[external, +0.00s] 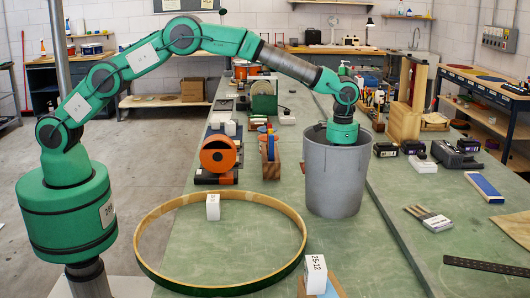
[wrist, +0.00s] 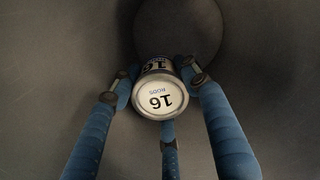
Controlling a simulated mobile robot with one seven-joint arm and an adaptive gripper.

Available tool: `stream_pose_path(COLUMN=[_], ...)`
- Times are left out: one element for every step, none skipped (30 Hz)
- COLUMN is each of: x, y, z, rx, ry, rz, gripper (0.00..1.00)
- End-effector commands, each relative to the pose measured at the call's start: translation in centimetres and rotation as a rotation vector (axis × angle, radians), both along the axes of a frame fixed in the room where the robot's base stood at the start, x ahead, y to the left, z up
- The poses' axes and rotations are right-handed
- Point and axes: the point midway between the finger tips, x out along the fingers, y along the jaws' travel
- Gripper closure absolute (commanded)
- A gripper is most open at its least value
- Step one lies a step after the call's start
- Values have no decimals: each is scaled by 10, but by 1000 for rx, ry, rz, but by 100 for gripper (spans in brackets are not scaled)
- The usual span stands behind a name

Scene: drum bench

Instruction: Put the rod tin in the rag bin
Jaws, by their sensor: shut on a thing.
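The rod tin (wrist: 160,98) is a small pale cylinder marked "16 RODS" in the wrist view. My gripper (wrist: 158,78) has blue fingers closed around its sides. The walls and round floor of the grey rag bin (wrist: 182,38) surround it in that view. In the external view the rag bin (external: 335,180) is a tall grey cylinder standing on the green bench. My wrist reaches down into its mouth, and the bin wall hides the fingers and the tin. The tin is inside the bin; its height above the floor is hard to tell.
A large wooden hoop (external: 222,284) lies at the front left of the bench. A white box marked 25-12 (external: 316,275) stands in front of the bin. An orange drum (external: 218,153) sits left of it, and small dark boxes (external: 386,149) lie to its right.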

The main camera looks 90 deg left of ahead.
Motion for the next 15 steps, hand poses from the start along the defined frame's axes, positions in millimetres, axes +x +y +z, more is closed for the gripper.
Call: stream_pose_path(x=[0, 0, 0, 0, 0, 0, 0, 0, 0, 0, 0, 0, 1, 1, 1], y=[0, 0, 0, 0, 0, 0, 0, 0, 0, 0, 0, 0, 0, 0, 0], z=[-12, -18, -25, -30, -34, -40, -43, -46, -48, -50, -51, -52, -52, -53, -52], rx=[0, 0, 0, 0, 0, 0, 0, 0, 0, 0, 0, 0, 0, 0, 0], ry=[1, 0, 0, 1, 1, 0, 0, -1, -1, -2, -2, -2, -2, -2, -2], rz=[0, 0, 0, 0, 0, 0, 0, 0, 0, 0, 0, 0, 0, 0, 0], gripper=[87, 87, 87, 87, 87, 87, 87, 87, 87, 87, 87, 87, 87, 87, 87])
